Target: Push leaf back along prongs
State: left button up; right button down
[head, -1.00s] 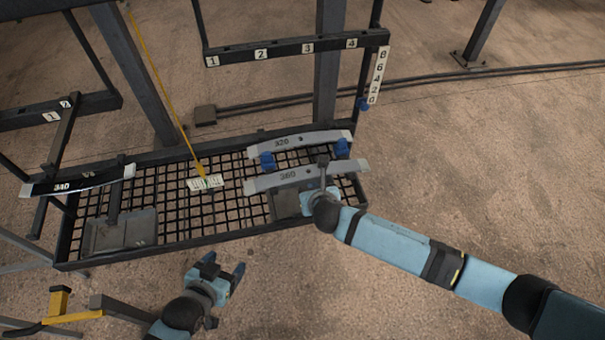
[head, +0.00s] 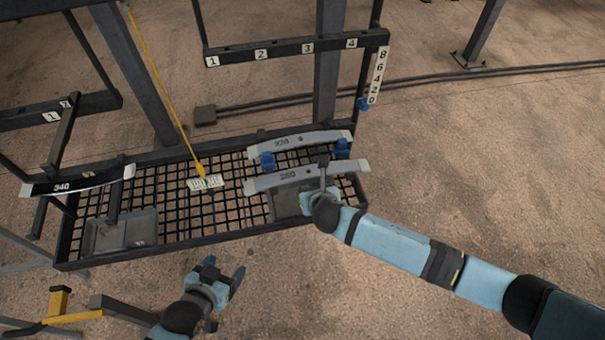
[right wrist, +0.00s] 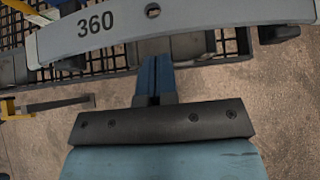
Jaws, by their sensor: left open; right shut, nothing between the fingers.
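A grey curved leaf marked 360 (head: 300,178) lies across the front of the right-hand rack, and it fills the top of the right wrist view (right wrist: 190,22). In the head view the right fingers are hidden by the wrist. My left gripper (head: 226,277) is open and empty, in front of the tray, away from the leaves. The prongs are mostly hidden.
A black leaf marked 340 (head: 75,184) rests on the left rack. A mesh tray (head: 170,235) runs below the leaves. A yellow-handled brush (head: 203,183) stands on it. A numbered bar (head: 283,49) is behind. A yellow stand (head: 57,303) is at front left.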

aim_at(310, 178)
pick_arm(q)
jog(key=shift+w, duration=0.1)
pick_arm(e)
jog(key=shift+w+a, duration=0.2)
jog(key=shift+w, duration=0.5)
jog(key=shift+w+a, duration=0.25)
jog(key=shift+w, duration=0.4)
jog(key=shift+w+a, duration=0.2)
jog(key=shift+w, duration=0.5)
jog(key=shift+s, duration=0.1)
pick_arm(q)
jog(key=shift+r+p, duration=0.6)
pick_arm(e)
jog(key=s, duration=0.2)
jog(key=s+d, duration=0.2)
jog(key=s, duration=0.1)
jog(key=shift+s, duration=0.3)
